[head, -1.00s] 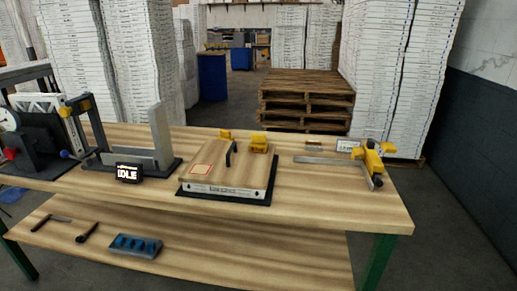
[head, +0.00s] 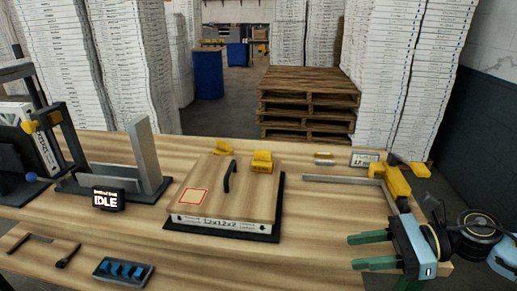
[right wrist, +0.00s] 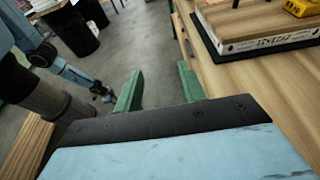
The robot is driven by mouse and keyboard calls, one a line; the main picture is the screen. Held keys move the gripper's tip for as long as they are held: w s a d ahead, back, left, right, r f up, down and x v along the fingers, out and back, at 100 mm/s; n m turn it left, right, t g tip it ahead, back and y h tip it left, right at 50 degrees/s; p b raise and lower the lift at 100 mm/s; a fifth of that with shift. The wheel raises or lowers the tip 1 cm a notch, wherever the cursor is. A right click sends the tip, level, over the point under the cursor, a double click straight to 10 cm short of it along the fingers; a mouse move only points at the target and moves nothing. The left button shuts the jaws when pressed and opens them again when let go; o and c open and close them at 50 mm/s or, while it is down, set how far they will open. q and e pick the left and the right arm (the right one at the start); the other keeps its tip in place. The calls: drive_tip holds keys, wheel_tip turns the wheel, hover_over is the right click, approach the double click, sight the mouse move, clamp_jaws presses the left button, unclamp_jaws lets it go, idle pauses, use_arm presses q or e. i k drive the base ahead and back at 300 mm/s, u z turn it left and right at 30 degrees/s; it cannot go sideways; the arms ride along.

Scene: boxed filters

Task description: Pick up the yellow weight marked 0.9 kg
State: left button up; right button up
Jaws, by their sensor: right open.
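A yellow block (head: 262,162) sits on the wooden board at the back right; its marking is too small to read. A flatter yellow piece (head: 223,148) lies near the board's back edge, to the left of the block. A yellow object also shows on the board at the top right corner of the right wrist view (right wrist: 300,7). My right gripper (head: 352,252) is open and empty over the front right of the table, apart from the block, its green fingers pointing left. Its fingers also show in the right wrist view (right wrist: 160,82). My left gripper is not seen.
The wooden board (head: 213,200) has a black handle (head: 230,176) standing in front of the block. A caliper-like tool with a yellow head (head: 392,180) lies at the right. An IDLE display (head: 108,199) and a grey upright stand (head: 145,155) are left.

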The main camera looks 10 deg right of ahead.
sight(263, 162)
drive_tip(key=i, duration=1.4)
